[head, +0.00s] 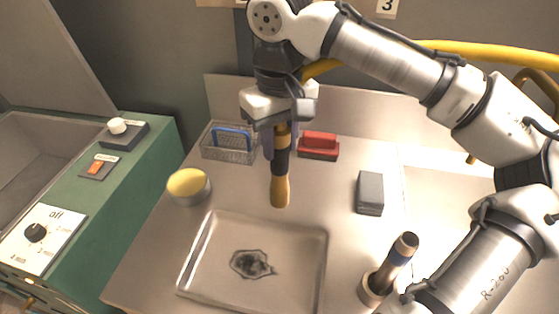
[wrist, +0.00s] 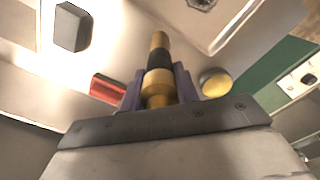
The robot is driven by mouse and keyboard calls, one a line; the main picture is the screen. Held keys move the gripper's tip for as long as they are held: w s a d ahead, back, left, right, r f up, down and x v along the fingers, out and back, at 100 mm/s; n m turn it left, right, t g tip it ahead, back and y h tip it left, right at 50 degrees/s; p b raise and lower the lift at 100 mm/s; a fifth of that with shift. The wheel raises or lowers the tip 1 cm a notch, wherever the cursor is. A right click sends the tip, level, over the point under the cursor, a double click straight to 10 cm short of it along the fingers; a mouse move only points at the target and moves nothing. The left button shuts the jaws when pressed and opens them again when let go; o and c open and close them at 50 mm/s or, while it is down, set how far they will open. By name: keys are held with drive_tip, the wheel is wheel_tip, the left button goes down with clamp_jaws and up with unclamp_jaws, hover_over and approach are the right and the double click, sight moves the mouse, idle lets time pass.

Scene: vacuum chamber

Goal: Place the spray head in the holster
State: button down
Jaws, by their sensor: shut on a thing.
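The spray head (head: 280,188), brass with a black band, is held by my gripper (head: 281,143) and points down above the bench, behind the metal tray. In the wrist view the spray head (wrist: 159,62) sits between the two purple fingers of my gripper (wrist: 157,88). A yellow hose (head: 450,47) runs from behind the gripper to the right. A tilted, open-looking tube with a dark band (head: 390,268) stands in a round base at the front right, apart from the spray head. I cannot tell for certain whether it is the holster.
A shallow metal tray (head: 205,285) with a dark stain lies below. Around it are a yellow sponge in a round dish (head: 189,184), a wire basket (head: 213,150) with a blue handle, a red-topped brush (head: 319,143) and a grey block (head: 370,192). A green control cabinet (head: 150,150) stands left.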

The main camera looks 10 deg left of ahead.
sight(280, 165)
drive_tip(key=shift+f, duration=2.95)
drive_tip(key=c, duration=1.1)
unclamp_jaws()
drive_tip(key=shift+o, duration=0.2)
